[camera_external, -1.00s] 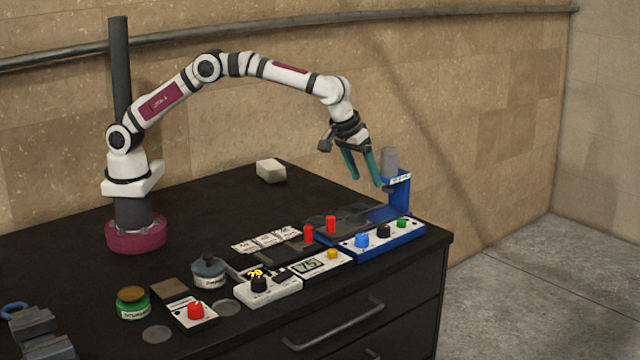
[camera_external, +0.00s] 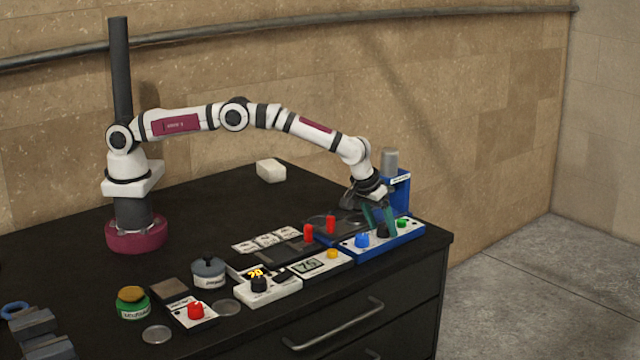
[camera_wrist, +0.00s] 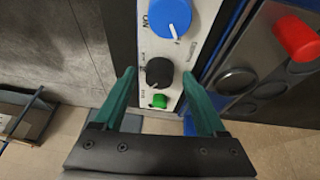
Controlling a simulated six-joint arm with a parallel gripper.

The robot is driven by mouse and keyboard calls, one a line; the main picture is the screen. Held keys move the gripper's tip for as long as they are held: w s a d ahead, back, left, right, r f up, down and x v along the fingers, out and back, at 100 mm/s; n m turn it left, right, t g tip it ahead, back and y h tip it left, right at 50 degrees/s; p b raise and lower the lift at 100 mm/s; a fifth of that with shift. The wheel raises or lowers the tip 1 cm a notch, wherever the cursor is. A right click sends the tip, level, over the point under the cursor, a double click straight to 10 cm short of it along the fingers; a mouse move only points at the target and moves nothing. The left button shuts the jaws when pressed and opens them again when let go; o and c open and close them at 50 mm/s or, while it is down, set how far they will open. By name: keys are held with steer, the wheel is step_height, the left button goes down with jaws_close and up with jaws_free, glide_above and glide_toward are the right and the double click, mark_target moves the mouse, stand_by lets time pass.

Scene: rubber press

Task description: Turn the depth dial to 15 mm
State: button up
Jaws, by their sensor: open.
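The blue press has a white control panel (camera_external: 405,232) at its front, with a blue dial (camera_external: 362,240), a black dial (camera_external: 383,231) and a green button (camera_external: 402,223). The labels are too small to read surely, so I cannot confirm which is the depth dial. My gripper (camera_external: 382,222) is low over the panel with its teal fingers open and pointing down. In the wrist view the black dial (camera_wrist: 159,72) shows between the fingertips of my gripper (camera_wrist: 159,76). The blue dial (camera_wrist: 170,17) and the green button (camera_wrist: 160,101) lie in line with it.
A white block (camera_external: 271,170) lies farther back. The press column (camera_external: 399,190) rises close behind my gripper. The bench edge is near on the right.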

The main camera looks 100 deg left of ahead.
jaws_close()
steer(key=shift+m, duration=0.3)
steer(key=m+h, duration=0.1)
steer(key=m, duration=0.2)
steer(key=shift+a+t, duration=0.15)
steer(key=shift+t, duration=0.25)
steer(key=shift+a+m+h, duration=0.1)
steer(key=shift+m+h, duration=0.7)
steer(key=shift+m, duration=1.3)
jaws_free()
